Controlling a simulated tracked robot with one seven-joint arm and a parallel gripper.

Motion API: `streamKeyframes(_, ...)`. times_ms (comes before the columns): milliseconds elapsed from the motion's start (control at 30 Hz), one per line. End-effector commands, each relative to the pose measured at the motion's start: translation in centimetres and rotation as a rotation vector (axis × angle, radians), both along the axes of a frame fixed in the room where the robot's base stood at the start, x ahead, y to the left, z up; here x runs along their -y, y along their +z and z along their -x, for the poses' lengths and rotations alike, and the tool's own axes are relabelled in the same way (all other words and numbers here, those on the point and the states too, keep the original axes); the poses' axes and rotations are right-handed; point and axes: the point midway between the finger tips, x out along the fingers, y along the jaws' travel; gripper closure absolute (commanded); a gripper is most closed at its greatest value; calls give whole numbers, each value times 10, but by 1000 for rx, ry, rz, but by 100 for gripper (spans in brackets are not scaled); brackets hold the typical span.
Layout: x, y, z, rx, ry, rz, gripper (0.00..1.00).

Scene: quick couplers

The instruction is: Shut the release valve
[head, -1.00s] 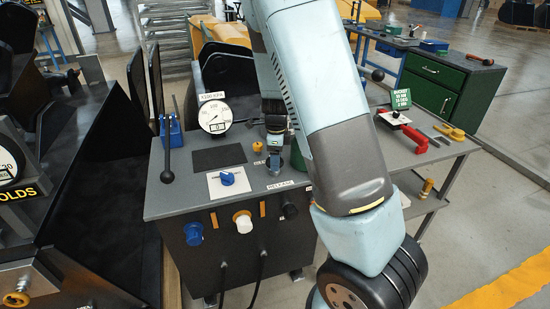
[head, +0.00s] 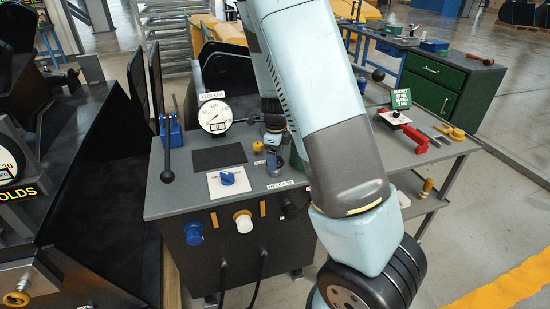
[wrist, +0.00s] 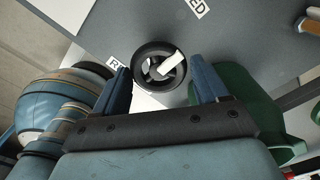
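The release valve looks to be the round black handwheel with a white bar across it (wrist: 160,66), seen from above in the wrist view, next to a partly hidden label starting with "R". My gripper (wrist: 161,72) is open, with one blue finger on each side of the wheel. Gaps show between the fingers and the rim, and nothing is gripped. In the head view my gripper (head: 272,158) points down over the grey bench top (head: 190,203), behind a white label. There the wheel is too small and hidden to make out.
A gauge (head: 215,116), a black lever (head: 167,150) and a blue knob (head: 228,178) stand left of my gripper. A green object (wrist: 235,110) lies beside the right finger in the wrist view.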

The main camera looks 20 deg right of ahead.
Motion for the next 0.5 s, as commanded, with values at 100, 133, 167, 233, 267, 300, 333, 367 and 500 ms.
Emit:
streamKeyframes(100, 0, 0, 1, -1, 0, 0, 15)
streamKeyframes(133, 1, 0, 1, -1, 0, 0, 12)
streamKeyframes(167, 1, 0, 1, -3, 0, 1, 9)
streamKeyframes(233, 1, -1, 1, -3, 0, 1, 6)
streamKeyframes(267, 1, -1, 1, -3, 0, 1, 6)
streamKeyframes(300, 1, -1, 1, -3, 0, 1, 6)
streamKeyframes(333, 1, -1, 1, -3, 0, 1, 6)
streamKeyframes(367, 1, -1, 2, -4, 0, 1, 6)
streamKeyframes(500, 1, 2, 2, -4, 0, 1, 6)
